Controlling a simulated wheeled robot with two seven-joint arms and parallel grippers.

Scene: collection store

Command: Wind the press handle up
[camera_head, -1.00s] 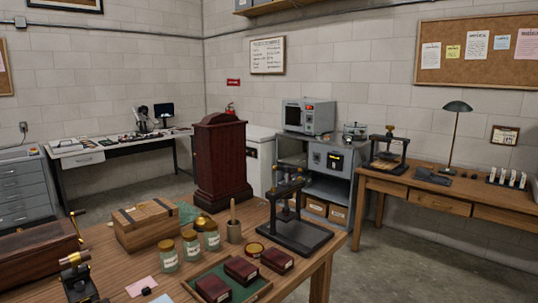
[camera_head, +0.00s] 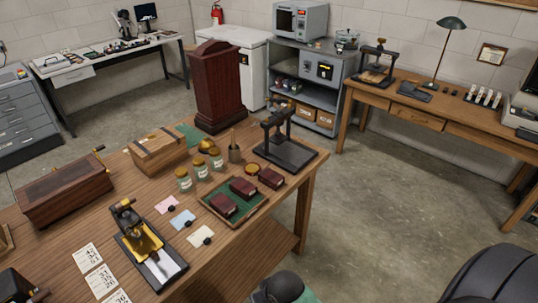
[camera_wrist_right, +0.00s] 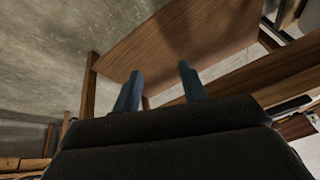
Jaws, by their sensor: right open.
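A black press (camera_head: 285,148) with an upright frame and flat base stands on the near wooden table in the head view, at its right corner. A second, similar press (camera_head: 377,66) stands on the wooden desk by the back wall. The handles on top of both are too small to make out well. My right gripper (camera_wrist_right: 160,84) shows in the right wrist view, its two blue-grey fingers apart with nothing between them. A plain wooden surface lies beyond the fingers. No press can be made out in that view. My left gripper is not in view.
The near table (camera_head: 95,225) also bears a green tray (camera_head: 241,215) of dark red boxes, jars, wooden chests and a brass-and-black device (camera_head: 143,240). A dark wooden pedestal (camera_head: 217,85) stands behind it. Concrete floor (camera_head: 390,190) lies open between table and desk.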

